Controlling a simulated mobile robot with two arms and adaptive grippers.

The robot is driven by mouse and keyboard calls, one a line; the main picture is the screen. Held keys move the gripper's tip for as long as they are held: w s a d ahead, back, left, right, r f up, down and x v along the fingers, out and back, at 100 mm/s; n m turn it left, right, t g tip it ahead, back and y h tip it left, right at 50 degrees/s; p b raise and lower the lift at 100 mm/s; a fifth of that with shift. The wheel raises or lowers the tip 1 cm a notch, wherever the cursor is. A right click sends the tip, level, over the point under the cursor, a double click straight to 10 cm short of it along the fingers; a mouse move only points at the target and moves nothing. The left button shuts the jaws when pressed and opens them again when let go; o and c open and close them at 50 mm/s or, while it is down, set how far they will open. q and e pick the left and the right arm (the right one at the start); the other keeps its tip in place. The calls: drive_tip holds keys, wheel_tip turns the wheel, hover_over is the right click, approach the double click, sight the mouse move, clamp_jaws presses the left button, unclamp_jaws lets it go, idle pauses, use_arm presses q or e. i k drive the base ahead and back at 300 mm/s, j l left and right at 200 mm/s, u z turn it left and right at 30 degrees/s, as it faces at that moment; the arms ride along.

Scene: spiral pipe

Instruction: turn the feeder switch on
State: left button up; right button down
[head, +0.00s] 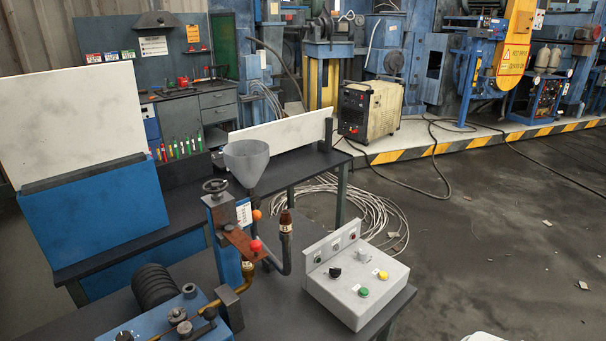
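A grey control box (355,285) stands on the dark table at lower centre-right. On its sloped top are a black knob (335,272), a green button (363,292), a yellow button (383,275) and a small grey switch (361,254). Its raised back panel carries a few small round fittings (335,246). The labels are too small to read, so I cannot tell which control is the feeder switch or how it is set.
Left of the box are a grey funnel (246,160), a blue post with a handwheel (216,186), red and orange balls, and a bent pipe (286,245). A blue machine with a black coil (154,286) is at lower left. Open floor (490,250) lies to the right.

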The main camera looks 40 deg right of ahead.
sight(335, 271)
drive_tip(key=z, duration=1.75)
